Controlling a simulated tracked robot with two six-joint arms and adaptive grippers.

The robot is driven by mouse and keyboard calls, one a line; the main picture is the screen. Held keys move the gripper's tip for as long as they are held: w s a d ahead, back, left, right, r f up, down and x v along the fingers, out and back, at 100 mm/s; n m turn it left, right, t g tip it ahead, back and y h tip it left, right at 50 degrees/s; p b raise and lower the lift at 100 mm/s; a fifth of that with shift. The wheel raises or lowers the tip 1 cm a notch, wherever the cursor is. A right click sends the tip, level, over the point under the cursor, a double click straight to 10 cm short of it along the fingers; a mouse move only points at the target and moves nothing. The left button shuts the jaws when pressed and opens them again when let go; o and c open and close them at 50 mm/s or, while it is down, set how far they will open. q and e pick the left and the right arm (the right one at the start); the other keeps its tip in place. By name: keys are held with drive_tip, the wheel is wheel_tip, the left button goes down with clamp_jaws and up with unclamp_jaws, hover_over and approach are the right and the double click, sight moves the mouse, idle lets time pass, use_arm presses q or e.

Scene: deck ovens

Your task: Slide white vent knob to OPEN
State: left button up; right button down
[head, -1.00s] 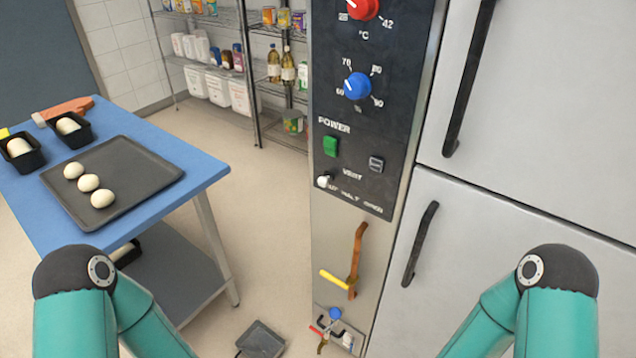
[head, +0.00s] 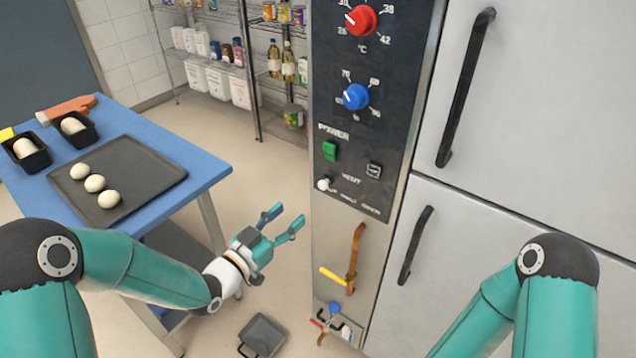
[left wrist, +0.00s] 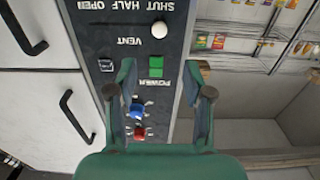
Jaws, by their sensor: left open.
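The white vent knob (head: 323,184) is on the black control panel (head: 345,207), at the left, SHUT end of the row marked SHUT, HALF, OPEN. The left wrist view shows it too, upside down, as a round white knob (left wrist: 159,29) by the word SHUT. My left gripper (head: 284,219) is open and empty, left of the panel and lower in the picture than the knob. In the left wrist view its two fingers (left wrist: 165,85) stand apart with the panel beyond them; nothing is between them. My right gripper is out of view.
Above the knob are a green power switch (head: 330,151), a black switch (head: 373,170), a blue dial (head: 356,97) and a red dial (head: 360,20). An orange-brown handle (head: 355,255) hangs below. A blue table (head: 200,170) with a dough tray stands left; oven doors are right.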

sight(321, 186)
use_arm(q)
drive_tip(key=p+x, duration=0.3)
drive_tip(key=x, duration=0.8)
drive_tip(key=shift+w+d, duration=0.15)
drive_tip(key=shift+w, duration=0.05)
drive_tip(key=shift+w+d+p, duration=0.3)
drive_tip(key=shift+w+d, duration=0.05)
drive_tip(key=shift+w, duration=0.2)
drive_tip(key=shift+c, duration=0.3)
clamp_jaws()
